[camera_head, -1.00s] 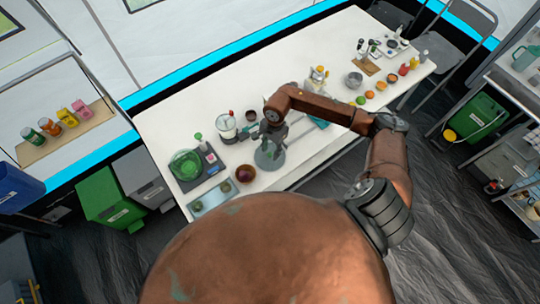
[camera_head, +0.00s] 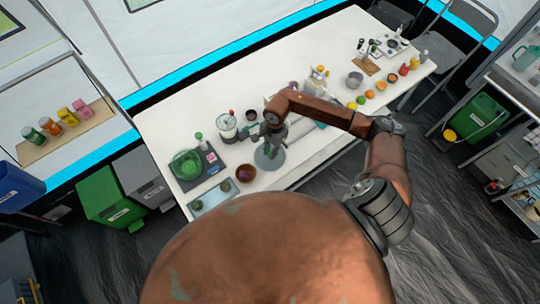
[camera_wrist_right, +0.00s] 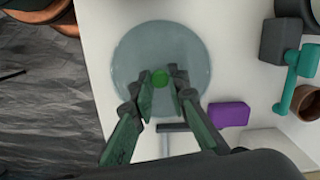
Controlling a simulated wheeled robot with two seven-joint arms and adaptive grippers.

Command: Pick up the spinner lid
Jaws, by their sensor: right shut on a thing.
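The spinner lid is a round, translucent grey-blue disc (camera_wrist_right: 135,50) with a small green knob (camera_wrist_right: 160,77) at its middle. In the head view, the lid (camera_head: 267,160) is near the front edge of the white table, right of the green spinner bowl (camera_head: 185,166). My right gripper (camera_wrist_right: 163,88) is above the lid, its fingers closed on either side of the knob. In the head view, my right gripper (camera_head: 271,140) hides part of the lid. I cannot tell whether the lid touches the table. My left gripper is not in view.
A dark reddish bowl (camera_head: 245,173) stands left of the lid, near a tray (camera_head: 208,198). A purple block (camera_wrist_right: 228,114) lies close to the lid. Fruit (camera_head: 369,94) and a metal pot (camera_head: 354,79) are farther right.

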